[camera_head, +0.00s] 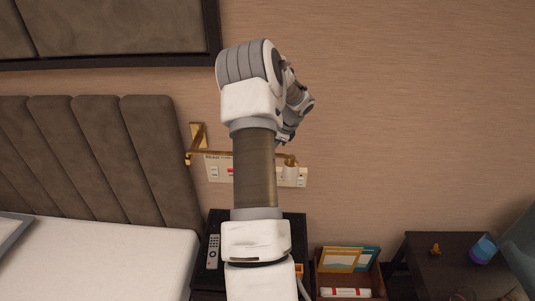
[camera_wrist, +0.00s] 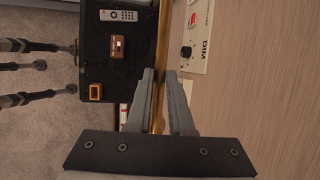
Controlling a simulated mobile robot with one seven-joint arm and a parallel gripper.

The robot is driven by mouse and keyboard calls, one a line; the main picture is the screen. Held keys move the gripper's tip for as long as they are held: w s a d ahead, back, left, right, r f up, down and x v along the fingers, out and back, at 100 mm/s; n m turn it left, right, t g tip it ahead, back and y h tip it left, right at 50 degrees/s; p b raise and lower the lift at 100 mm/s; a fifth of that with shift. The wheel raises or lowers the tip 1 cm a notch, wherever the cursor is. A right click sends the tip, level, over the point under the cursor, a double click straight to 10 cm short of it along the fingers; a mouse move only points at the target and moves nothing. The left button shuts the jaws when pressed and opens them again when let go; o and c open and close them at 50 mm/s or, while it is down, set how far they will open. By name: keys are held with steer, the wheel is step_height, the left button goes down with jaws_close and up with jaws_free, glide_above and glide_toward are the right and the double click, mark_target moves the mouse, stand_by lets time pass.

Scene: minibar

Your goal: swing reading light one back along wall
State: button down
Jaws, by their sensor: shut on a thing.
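My arm hides the middle of the brass arm in the head view. In the wrist view the brass arm (camera_wrist: 163,38) runs down from the top edge between the two fingers of my gripper (camera_wrist: 160,74). The fingers are closed around it. The fingers are mostly hidden in the head view, behind my wrist.
A switch panel (camera_head: 218,168) with a DIM knob (camera_wrist: 186,52) is on the wall close to the light. Below is a dark nightstand (camera_wrist: 104,60) with a remote (camera_wrist: 118,15). The bed (camera_head: 100,258) is left; an open box (camera_head: 343,282) and side table (camera_head: 420,247) are right.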

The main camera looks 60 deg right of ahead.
steer(key=shift+w+d+r, duration=0.1)
steer(key=shift+w+r, duration=0.05)
steer(key=shift+w, duration=0.1)
steer(key=c, duration=0.8)
jaws_free()
steer(key=shift+w+d, duration=0.1)
steer(key=b+v, duration=0.1)
steer(key=v, duration=1.6)
steer(key=shift+s+r+b, duration=0.1)
steer(key=shift+s+b, duration=0.1)
steer(key=shift+b, duration=0.15)
